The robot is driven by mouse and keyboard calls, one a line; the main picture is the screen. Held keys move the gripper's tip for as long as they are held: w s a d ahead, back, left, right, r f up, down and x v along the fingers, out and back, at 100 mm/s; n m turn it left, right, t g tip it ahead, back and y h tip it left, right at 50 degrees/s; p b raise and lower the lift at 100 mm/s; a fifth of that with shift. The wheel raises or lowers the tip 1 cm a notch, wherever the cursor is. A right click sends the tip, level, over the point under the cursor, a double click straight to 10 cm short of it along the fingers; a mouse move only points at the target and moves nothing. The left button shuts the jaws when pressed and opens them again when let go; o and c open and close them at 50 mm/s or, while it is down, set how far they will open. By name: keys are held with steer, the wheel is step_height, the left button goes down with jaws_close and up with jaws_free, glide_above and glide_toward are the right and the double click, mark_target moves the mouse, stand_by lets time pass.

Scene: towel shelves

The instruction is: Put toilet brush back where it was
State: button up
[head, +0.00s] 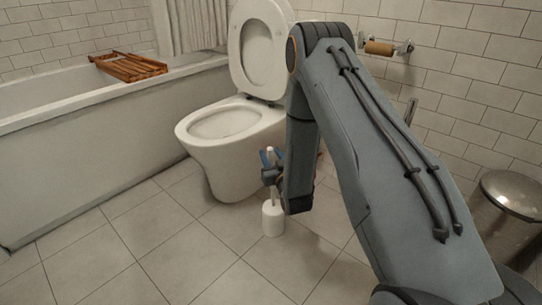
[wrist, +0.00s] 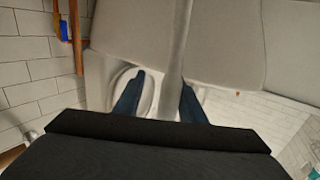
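The white toilet brush (head: 272,218) stands upright on the tiled floor, in front of the toilet and to its right. Its rounded white base is on the tiles and its thin handle rises from it. My gripper (head: 270,157) is at the upper part of the handle, with one blue finger on each side. In the wrist view the pale handle (wrist: 174,60) runs down between the fingers of my gripper (wrist: 162,80). The fingers are apart, with a clear gap on the left of the handle. The handle is close to the right finger; contact there cannot be told.
The white toilet (head: 215,150), lid up, stands just behind the brush. A bathtub (head: 95,150) with a wooden rack (head: 127,66) is at the left. A metal bin (head: 512,195) is at the right. A paper roll (head: 379,47) hangs on the wall. The front-left floor is clear.

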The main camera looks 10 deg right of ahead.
steer(key=s+p, duration=0.4)
steer(key=s, duration=0.8)
steer(key=w+a+r+n+g+y, duration=0.1)
steer(key=w+a+r+n+g, duration=0.1)
steer(key=a+r+g, duration=0.6)
steer(key=s+a+r+g, duration=0.1)
steer(key=s+a+r, duration=0.3)
steer(key=s+a, duration=0.5)
steer(key=s+a+r+n+g, duration=0.1)
steer(key=s+r+g, duration=0.2)
steer(key=s, duration=0.7)
steer(key=s+a+r+n+g, duration=0.1)
steer(key=s+r, duration=0.3)
steer(key=s, duration=0.6)
steer(key=s+a+r+n+g, duration=0.1)
steer(key=s+r+g, duration=0.3)
steer(key=s, duration=0.6)
steer(key=shift+s+a+r+g+h, duration=0.2)
steer(key=shift+s+g+h, duration=0.1)
steer(key=shift+s, duration=0.1)
steer(key=shift+r+p, duration=0.1)
steer(key=shift+p, duration=0.2)
